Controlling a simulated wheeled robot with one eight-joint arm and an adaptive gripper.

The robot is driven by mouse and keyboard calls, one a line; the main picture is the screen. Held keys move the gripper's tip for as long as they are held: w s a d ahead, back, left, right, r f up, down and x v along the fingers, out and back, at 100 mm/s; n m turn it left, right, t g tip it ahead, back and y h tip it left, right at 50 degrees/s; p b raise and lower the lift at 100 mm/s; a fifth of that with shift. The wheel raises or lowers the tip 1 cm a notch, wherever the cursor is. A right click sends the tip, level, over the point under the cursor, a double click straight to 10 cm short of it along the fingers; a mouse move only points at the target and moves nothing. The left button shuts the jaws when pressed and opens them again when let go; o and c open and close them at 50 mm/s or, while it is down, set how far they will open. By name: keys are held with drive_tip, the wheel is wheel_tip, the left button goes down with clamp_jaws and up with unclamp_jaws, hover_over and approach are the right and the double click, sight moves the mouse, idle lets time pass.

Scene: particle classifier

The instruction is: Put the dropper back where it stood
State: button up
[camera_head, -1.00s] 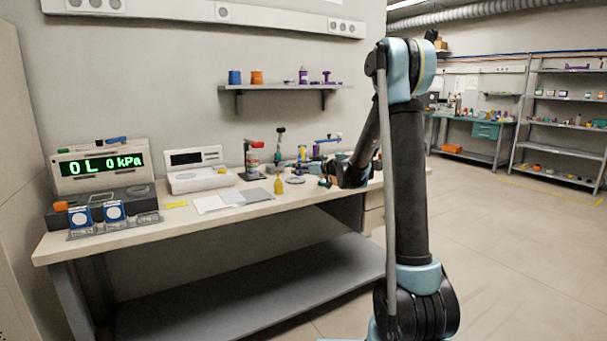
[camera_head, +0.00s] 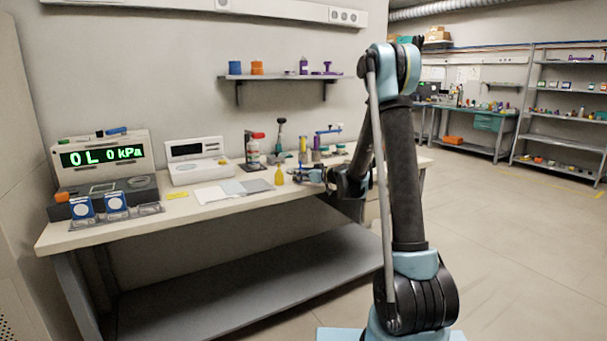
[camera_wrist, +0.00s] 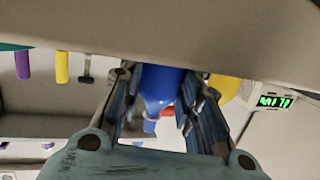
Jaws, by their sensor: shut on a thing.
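My gripper (camera_wrist: 160,105) is shut on a blue, rounded piece (camera_wrist: 162,85), which I take to be the dropper; it shows between the two fingers in the wrist view. Its far end is cut off from sight. In the head view my gripper (camera_head: 299,175) is low over the right part of the workbench (camera_head: 215,222), just right of a yellow bottle (camera_head: 279,177). The dropper is too small there to make out clearly. I cannot tell whether it touches the bench.
Upright yellow and purple pieces (camera_head: 316,143) stand behind my gripper. Grey and white sheets (camera_head: 212,196) lie to the left, with a kPa display (camera_head: 103,155) at the far left.

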drive_tip(key=o, duration=1.1)
drive_tip(key=shift+c, duration=0.2)
drive_tip(key=v, duration=1.1)
drive_tip(key=s+d+r+m+g+h, duration=0.1)
drive_tip(key=s+d+g+h, duration=0.15)
drive_tip(key=s, duration=0.95)
drive_tip(key=s+d+f+m+g+h, duration=0.2)
drive_tip(key=s+d, duration=0.4)
drive_tip(key=s, duration=0.5)
drive_tip(key=s+d+f+m+g+h, duration=0.1)
drive_tip(key=s+d+f+m+h, duration=0.2)
drive_tip(key=s, duration=0.8)
drive_tip(key=s+d+f+m+g+h, duration=0.2)
drive_tip(key=s+d+f+m+h, duration=0.1)
drive_tip(key=s+d, duration=0.6)
wheel_tip(320, 180, down, 2)
drive_tip(key=s+h, duration=0.1)
drive_tip(key=s, duration=0.1)
drive_tip(key=shift+s+f+m+g, duration=0.2)
drive_tip(key=shift+s+m+g, duration=0.1)
drive_tip(key=shift+s+g, duration=0.05)
